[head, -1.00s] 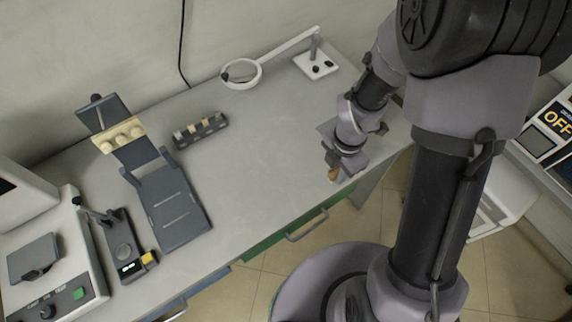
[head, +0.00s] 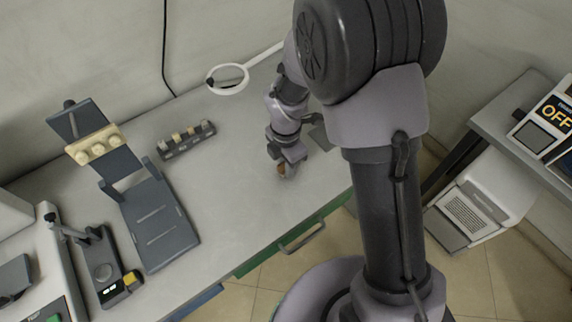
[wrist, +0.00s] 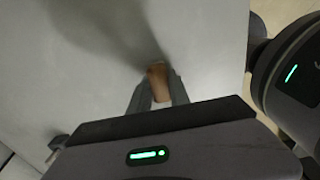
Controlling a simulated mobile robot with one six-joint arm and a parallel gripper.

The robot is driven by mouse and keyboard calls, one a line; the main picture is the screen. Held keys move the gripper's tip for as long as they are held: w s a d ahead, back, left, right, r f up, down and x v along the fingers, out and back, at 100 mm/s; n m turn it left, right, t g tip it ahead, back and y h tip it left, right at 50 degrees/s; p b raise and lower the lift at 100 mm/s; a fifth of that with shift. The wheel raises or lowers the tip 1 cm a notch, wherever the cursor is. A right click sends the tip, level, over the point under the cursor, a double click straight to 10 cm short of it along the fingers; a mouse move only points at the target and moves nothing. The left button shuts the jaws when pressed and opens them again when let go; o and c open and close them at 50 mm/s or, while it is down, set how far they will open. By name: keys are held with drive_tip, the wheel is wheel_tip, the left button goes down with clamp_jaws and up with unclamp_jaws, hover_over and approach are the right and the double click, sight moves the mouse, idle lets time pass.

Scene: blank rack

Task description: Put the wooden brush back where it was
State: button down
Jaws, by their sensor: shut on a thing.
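The wooden brush (wrist: 157,82) is between the fingers of my gripper (wrist: 156,92) in the wrist view, with its brown end showing past the fingertips. In the head view the brush (head: 282,169) shows as a small brown piece under my gripper (head: 287,163), over the grey table near its right part. My gripper is shut on it. Most of the brush is hidden by the fingers, and I cannot tell whether it touches the table.
A dark block with several small pieces (head: 187,140) stands left of my gripper. A grey stand with a cream holder (head: 95,146) is farther left. A white ring magnifier (head: 228,78) is at the back. The table between is clear.

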drive_tip(key=c, duration=1.2)
unclamp_jaws()
drive_tip(key=shift+f, duration=0.1)
wheel_tip(320, 180, up, 21)
drive_tip(key=s+d+m+t+p, duration=0.1)
drive_tip(key=s+d+m+p, duration=0.15)
drive_tip(key=m+p, duration=0.35)
drive_tip(key=s+d+r+m+t+y, duration=0.1)
drive_tip(key=s+r+m, duration=0.4)
drive_tip(key=m, duration=0.6)
drive_tip(key=s+d+r+m+t+y, duration=0.1)
drive_tip(key=s+d+r+m+t, duration=0.2)
drive_tip(key=s+m, duration=0.6)
wheel_tip(320, 180, up, 3)
drive_tip(key=d+m, duration=0.2)
drive_tip(key=m, duration=0.1)
drive_tip(key=shift+s+t+b, duration=0.35)
drive_tip(key=shift+t+b, duration=0.05)
